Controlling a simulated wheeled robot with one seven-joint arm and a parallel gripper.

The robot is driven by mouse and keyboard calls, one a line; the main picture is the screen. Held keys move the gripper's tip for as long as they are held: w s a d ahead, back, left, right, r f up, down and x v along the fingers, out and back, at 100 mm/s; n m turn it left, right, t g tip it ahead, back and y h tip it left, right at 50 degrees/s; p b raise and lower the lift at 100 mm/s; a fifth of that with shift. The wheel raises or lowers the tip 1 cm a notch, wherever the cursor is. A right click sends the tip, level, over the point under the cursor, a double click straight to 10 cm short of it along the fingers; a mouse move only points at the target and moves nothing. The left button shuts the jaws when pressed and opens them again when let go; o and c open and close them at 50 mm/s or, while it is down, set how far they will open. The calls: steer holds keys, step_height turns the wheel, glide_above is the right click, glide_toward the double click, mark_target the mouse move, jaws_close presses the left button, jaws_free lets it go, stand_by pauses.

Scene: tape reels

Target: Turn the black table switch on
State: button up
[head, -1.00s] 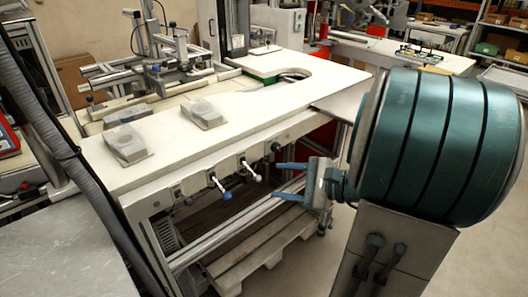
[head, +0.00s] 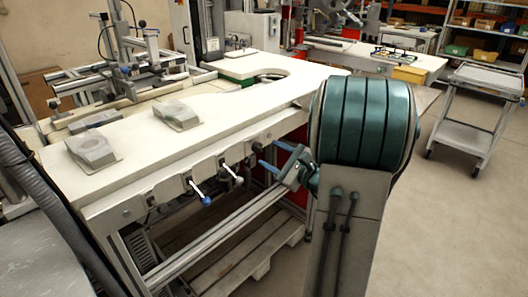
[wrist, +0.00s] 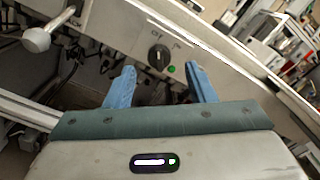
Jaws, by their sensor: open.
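The black table switch (wrist: 159,56) is a round dark knob on the front panel of the white table. In the wrist view it shows between and just beyond the two blue fingertips of my gripper (wrist: 160,76). The fingers are spread apart with nothing between them. A small green light (wrist: 171,69) sits beside the knob, with markings above it. In the head view my gripper (head: 267,155) is close to the table's front panel, and its fingers point at the panel. The switch is small and hard to make out there. I cannot tell whether the fingers touch the panel.
A blue-tipped lever (head: 203,197) and a white-tipped lever (head: 236,179) stick out of the panel left of my gripper. The white tabletop (head: 215,105) overhangs the panel. A wooden pallet (head: 240,262) lies beneath. A grey cart (head: 468,130) stands at the far right.

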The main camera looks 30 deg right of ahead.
mark_target(260, 149)
steer(key=shift+x, duration=1.75)
steer(key=c, duration=1)
steer(key=shift+o, duration=0.2)
